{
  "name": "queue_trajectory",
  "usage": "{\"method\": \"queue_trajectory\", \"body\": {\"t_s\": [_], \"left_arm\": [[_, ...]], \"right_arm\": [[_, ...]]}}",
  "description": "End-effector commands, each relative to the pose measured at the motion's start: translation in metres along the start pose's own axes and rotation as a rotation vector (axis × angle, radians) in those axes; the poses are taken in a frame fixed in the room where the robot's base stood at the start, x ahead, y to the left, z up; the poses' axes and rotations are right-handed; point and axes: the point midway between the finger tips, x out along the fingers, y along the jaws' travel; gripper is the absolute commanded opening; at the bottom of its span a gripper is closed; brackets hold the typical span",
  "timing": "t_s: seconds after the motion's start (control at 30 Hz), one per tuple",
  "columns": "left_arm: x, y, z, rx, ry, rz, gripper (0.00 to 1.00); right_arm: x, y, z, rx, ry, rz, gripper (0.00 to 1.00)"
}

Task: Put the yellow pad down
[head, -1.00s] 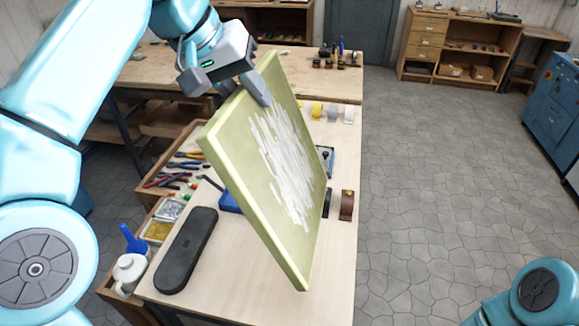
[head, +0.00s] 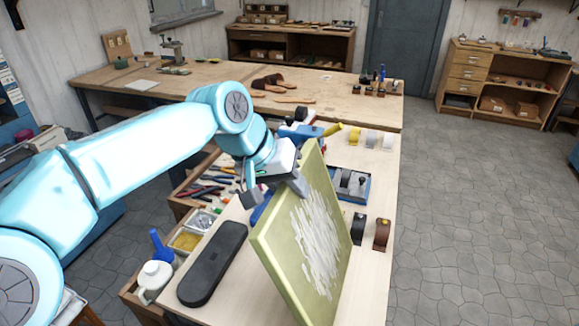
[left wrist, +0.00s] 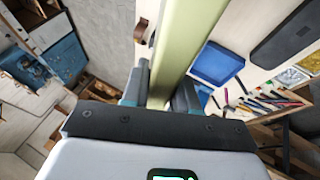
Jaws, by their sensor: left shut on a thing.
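The yellow pad (head: 285,252) is a thick pale yellow-green board with white streaks on its broad face. It stands on edge, tilted, above the near part of the light wooden bench. My left gripper (head: 301,184) is shut on its upper edge. In the left wrist view the pad (left wrist: 192,32) runs edge-on between the two fingers of my left gripper (left wrist: 162,88). The pad's lower end is cut off by the head view's bottom edge, so I cannot tell whether it touches the bench. My right gripper is out of view.
A long black case (head: 212,264) lies left of the pad on the bench (head: 368,283). Floor is clear at right.

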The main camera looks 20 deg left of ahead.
Motion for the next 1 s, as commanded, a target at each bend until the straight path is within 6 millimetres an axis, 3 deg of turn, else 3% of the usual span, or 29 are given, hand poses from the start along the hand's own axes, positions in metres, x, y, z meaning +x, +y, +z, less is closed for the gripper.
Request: {"method": "queue_trajectory", "body": {"t_s": [0.17, 0.5, 0.87, 0.9, 0.97, 1.0], "left_arm": [[0.004, -0.002, 0.0, -0.003, 0.014, 0.007, 0.0], [0.033, -0.015, 0.012, -0.004, 0.013, 0.007, 0.0], [0.036, -0.016, 0.013, -0.003, 0.014, 0.007, 0.0], [0.039, -0.018, 0.017, -0.001, 0.001, 0.001, 0.38], [0.039, -0.018, 0.016, -0.001, 0.001, 0.001, 0.54], [0.039, -0.018, 0.016, -0.001, 0.001, 0.001, 0.54]], "right_arm": [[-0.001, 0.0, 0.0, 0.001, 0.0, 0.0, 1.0], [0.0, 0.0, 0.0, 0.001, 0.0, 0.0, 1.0], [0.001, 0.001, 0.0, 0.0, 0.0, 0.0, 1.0], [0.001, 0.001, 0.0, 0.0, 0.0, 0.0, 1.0], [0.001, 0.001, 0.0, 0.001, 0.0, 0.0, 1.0], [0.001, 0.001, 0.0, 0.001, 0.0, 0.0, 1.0]]}}
